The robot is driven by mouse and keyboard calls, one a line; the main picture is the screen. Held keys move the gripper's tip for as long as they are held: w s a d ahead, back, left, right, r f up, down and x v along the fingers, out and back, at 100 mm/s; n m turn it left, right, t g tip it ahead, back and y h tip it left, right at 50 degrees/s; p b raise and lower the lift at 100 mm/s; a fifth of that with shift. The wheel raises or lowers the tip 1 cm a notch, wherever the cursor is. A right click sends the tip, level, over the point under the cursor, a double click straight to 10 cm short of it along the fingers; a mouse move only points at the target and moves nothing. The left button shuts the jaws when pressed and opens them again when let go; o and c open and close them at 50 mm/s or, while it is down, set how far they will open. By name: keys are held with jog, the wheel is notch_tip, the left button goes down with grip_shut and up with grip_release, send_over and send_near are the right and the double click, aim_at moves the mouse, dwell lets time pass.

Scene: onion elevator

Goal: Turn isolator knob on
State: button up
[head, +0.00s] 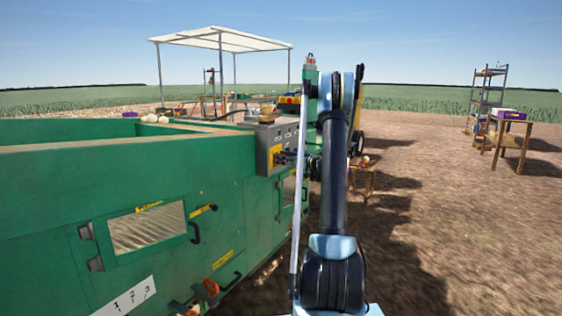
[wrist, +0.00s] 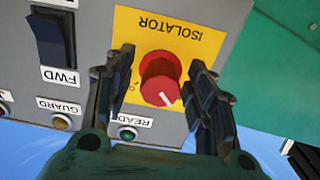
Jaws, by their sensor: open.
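The isolator knob (wrist: 160,78) is red and round with a white pointer mark at its lower edge in the wrist view. It sits on a yellow plate (wrist: 190,50) labelled ISOLATOR, which appears upside down. My gripper (wrist: 166,62) is open, with one finger on each side of the knob and a visible gap at both sides. It is not closed on the knob. In the head view the grey control box (head: 277,144) with its yellow plate is on the end of the green machine. My arm reaches toward it, and the gripper is hard to make out there.
A black FWD switch (wrist: 52,38), a GUARD lamp (wrist: 62,122) and a green READY lamp (wrist: 127,133) sit close by the knob. The green machine (head: 150,215) fills the left. Open dirt ground (head: 470,240) lies to the right, with a wooden table (head: 508,140) farther off.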

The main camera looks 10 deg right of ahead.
jog(key=shift+w+a, duration=0.1)
jog(key=shift+a, duration=0.05)
jog(key=shift+c, duration=0.3)
jog(key=c, duration=1)
